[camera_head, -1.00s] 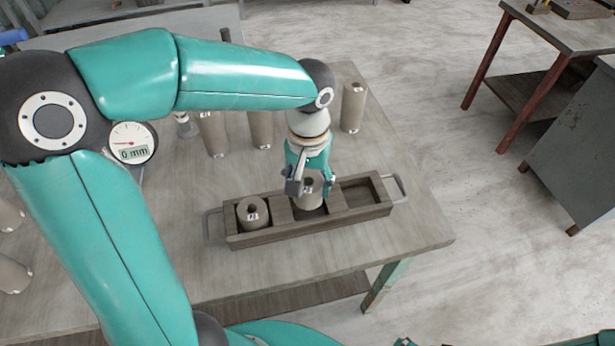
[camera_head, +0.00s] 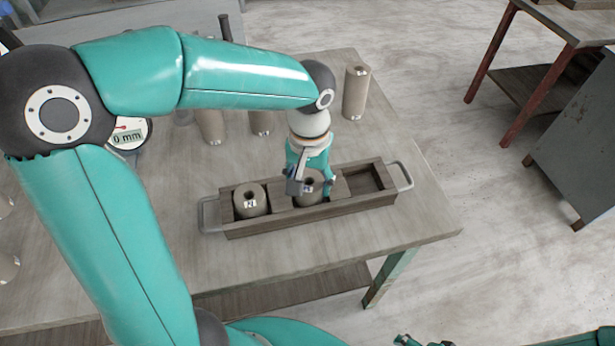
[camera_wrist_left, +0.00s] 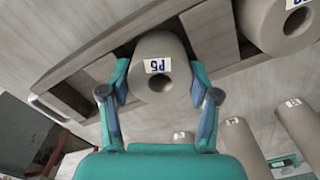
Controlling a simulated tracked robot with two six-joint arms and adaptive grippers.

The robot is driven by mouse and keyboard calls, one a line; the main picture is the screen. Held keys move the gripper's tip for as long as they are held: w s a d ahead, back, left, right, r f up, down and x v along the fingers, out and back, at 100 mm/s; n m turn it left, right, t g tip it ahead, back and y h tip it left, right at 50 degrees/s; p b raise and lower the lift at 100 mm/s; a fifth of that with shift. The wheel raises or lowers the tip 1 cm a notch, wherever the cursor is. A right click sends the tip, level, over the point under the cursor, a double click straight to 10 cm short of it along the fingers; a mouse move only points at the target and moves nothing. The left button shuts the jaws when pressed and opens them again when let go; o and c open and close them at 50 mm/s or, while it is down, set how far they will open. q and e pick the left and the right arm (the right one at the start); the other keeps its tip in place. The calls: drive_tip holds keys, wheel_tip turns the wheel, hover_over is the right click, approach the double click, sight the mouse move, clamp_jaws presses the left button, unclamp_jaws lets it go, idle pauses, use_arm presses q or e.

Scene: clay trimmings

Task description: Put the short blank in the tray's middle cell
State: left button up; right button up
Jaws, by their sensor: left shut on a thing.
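The tray (camera_head: 275,225) is a long wooden box with three cells and a metal handle at each end, lying on the table. A grey-brown clay blank (camera_head: 314,188) with a hole in its top is upright in or just over the middle cell; its foot is hidden. My left gripper (camera_head: 310,184) is shut on this blank from above. In the left wrist view its fingers (camera_wrist_left: 160,88) flank the blank (camera_wrist_left: 163,62), whose label looks like P5. Another labelled blank (camera_head: 250,203) stands in the left cell. The right cell (camera_head: 365,181) is empty. A small piece of my right gripper (camera_head: 408,341) shows at the bottom edge.
A tall blank (camera_head: 356,92) stands behind the tray, with more blanks (camera_head: 261,122) to its left, partly behind my arm. A gauge reading 0 mm (camera_head: 130,135) stands at the left. The table (camera_head: 420,215) is clear in front and right of the tray.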

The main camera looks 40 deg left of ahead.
use_arm(q)
drive_tip(key=o, duration=1.4)
drive_tip(key=shift+o, duration=0.2)
wheel_tip(320, 180, up, 12)
drive_tip(key=shift+f, duration=0.1)
